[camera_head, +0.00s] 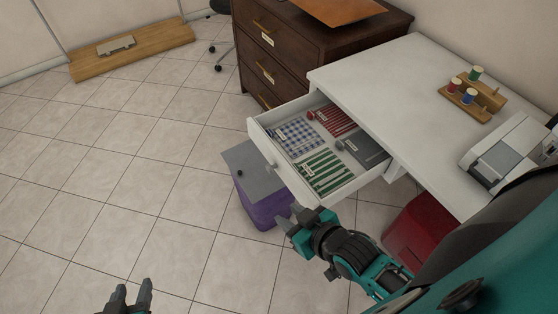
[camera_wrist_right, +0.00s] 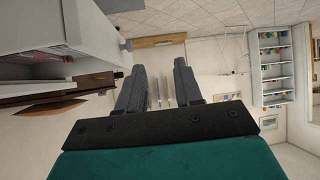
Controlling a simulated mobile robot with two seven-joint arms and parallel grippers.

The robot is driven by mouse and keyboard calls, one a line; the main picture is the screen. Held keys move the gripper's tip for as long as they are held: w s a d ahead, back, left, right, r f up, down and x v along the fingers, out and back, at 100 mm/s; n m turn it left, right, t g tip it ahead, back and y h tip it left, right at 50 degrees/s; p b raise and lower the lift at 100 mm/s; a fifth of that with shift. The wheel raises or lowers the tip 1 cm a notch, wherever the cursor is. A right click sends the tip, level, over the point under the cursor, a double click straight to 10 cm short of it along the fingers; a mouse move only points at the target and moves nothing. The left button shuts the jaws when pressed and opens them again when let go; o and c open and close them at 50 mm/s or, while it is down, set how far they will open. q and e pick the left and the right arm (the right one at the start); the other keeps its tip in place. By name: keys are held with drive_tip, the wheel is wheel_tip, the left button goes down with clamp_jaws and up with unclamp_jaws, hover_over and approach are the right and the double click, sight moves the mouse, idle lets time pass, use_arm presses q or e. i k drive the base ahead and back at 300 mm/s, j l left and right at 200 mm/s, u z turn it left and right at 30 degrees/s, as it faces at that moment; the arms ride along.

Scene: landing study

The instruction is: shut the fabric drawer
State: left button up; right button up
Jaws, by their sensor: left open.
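The fabric drawer (camera_head: 262,146) is pulled out of the white desk (camera_head: 400,75). It holds folded fabrics: blue checked, red, grey and green striped. A small knob (camera_head: 271,167) is on its front. The drawer also seems to fill the upper left of the right wrist view (camera_wrist_right: 90,30). My right gripper (camera_head: 288,232) is open and empty, just below and in front of the drawer's near corner; I see no clear contact. Its fingers also show in the right wrist view (camera_wrist_right: 158,88). My left gripper (camera_head: 132,294) is open and empty at the bottom edge, far from the drawer.
A purple bin (camera_head: 262,205) with a grey lid (camera_head: 250,172) stands below the drawer front. A red bin (camera_head: 418,230) is under the desk. A dark wooden chest (camera_head: 300,50) stands behind. Thread spools (camera_head: 475,73) sit on the desk. The tiled floor at left is clear.

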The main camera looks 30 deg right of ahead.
sight(279, 159)
drive_tip(key=i+j+z, duration=0.1)
drive_tip(key=z, duration=0.3)
drive_tip(key=j+z, duration=0.15)
drive_tip(key=z, duration=0.25)
drive_tip(key=i+j+z, duration=0.1)
drive_tip(key=z, duration=0.3)
drive_tip(key=j+z, duration=0.5)
drive_tip(key=j, duration=0.45)
drive_tip(key=j+z, duration=0.1)
drive_tip(key=j, duration=1.25)
drive_tip(key=k, duration=0.05)
